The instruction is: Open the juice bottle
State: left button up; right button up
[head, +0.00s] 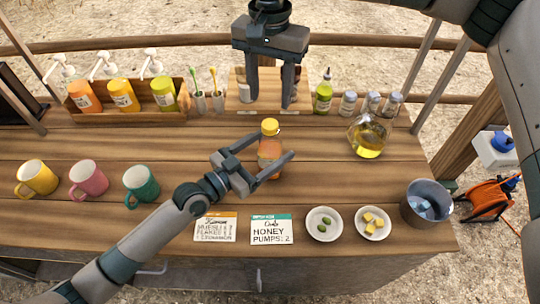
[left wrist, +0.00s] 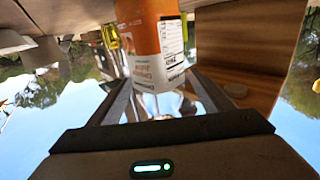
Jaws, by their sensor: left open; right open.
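The juice bottle (head: 269,152) stands upright on the wooden counter, with orange juice and a yellow cap (head: 270,126). My left gripper (head: 274,152) is open, its two fingers reaching to either side of the bottle. In the left wrist view the bottle's orange and white label (left wrist: 158,45) shows between and beyond the open fingers; whether they touch it cannot be told. The cap is out of that view. My right gripper (head: 269,100) is open, pointing down behind the bottle near the back of the counter, and holds nothing.
Yellow, pink and teal mugs (head: 88,178) stand at left. Two cards (head: 271,229), a bowl of olives (head: 324,224), a bowl of yellow cubes (head: 371,223) and a metal bucket (head: 427,203) line the front right. A glass oil jug (head: 368,137) stands right of the bottle. Pump bottles (head: 123,95) fill a back-left crate.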

pick_arm(q)
jog(key=shift+w+d, duration=0.1)
jog(key=shift+d, duration=0.05)
grip_shut()
dwell(0.4)
